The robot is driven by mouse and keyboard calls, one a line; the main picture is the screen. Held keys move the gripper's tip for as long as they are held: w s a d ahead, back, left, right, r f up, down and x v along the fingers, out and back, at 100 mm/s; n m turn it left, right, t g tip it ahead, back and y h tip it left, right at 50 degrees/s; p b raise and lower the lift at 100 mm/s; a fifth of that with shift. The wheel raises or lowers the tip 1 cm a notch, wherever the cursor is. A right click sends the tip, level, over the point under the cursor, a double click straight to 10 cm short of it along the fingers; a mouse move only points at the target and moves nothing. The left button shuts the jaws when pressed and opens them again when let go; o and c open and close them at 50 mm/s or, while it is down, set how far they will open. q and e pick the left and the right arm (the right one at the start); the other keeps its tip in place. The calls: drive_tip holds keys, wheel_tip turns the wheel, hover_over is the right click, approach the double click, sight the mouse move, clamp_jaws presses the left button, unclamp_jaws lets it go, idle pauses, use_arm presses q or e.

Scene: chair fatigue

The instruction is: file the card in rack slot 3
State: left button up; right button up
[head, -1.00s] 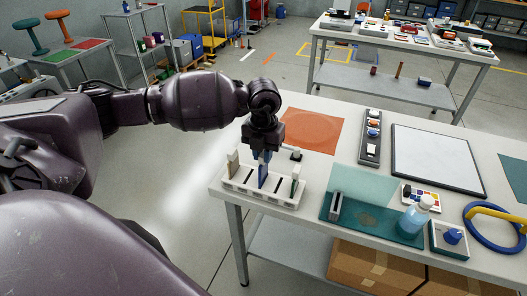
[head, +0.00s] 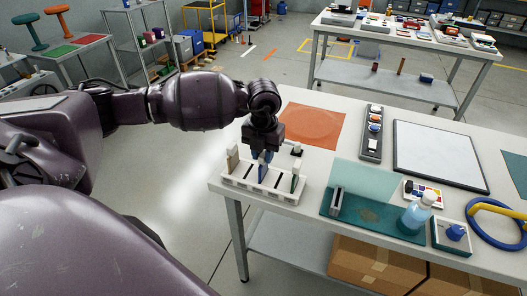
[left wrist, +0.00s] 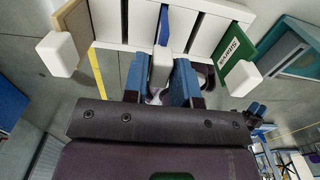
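The white card rack (head: 250,192) stands at the table's front left corner. The blue card (head: 262,170) is upright in the middle slot, third from either end; it also shows in the left wrist view (left wrist: 163,28). An empty slot lies on each side of it. My left gripper (head: 262,153) is directly above the rack. In the left wrist view its blue-padded fingers (left wrist: 160,82) stand apart on both sides of the card's white tab (left wrist: 161,64), seemingly with small gaps. My right gripper is not in view.
A beige card (head: 232,158) and a green card (head: 295,182) stand in the rack's end slots, close to the gripper. An orange mat (head: 312,128) lies behind. A teal mat (head: 390,226) with a small holder and a bottle (head: 415,215) is to the right.

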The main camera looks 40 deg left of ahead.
use_arm(q)
drive_tip(key=o, duration=0.4)
drive_tip(key=shift+c, duration=0.2)
wheel_tip(320, 180, up, 11)
idle(0.3)
idle(0.4)
